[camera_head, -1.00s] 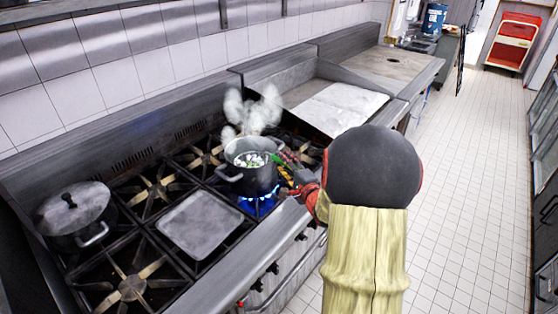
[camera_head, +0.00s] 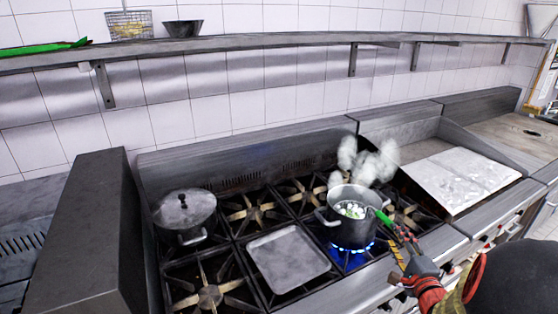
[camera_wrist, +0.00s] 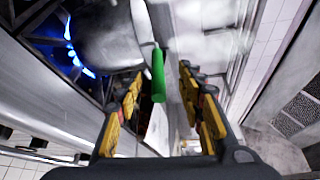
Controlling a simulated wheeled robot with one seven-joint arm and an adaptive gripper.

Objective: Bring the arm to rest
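My gripper (camera_head: 400,243) is just right of the steaming pot at the front of the stove. In the wrist view my gripper (camera_wrist: 158,85) is open, its two yellow-padded fingers apart with a gap on each side of a green handle (camera_wrist: 158,75). The green handle (camera_head: 384,217) sticks out over the rim of the grey pot (camera_head: 352,231), which holds white and green pieces. The pot sits over a lit blue burner; its side also shows in the wrist view (camera_wrist: 108,35). My forearm runs off the lower right corner of the head view.
A lidded pot (camera_head: 186,216) stands at the left of the stove. A flat grey plate (camera_head: 287,258) covers part of the front grates. A griddle (camera_head: 460,180) lies to the right. A wall shelf (camera_head: 240,46) holds a wire basket (camera_head: 130,24) and a dark bowl (camera_head: 183,28).

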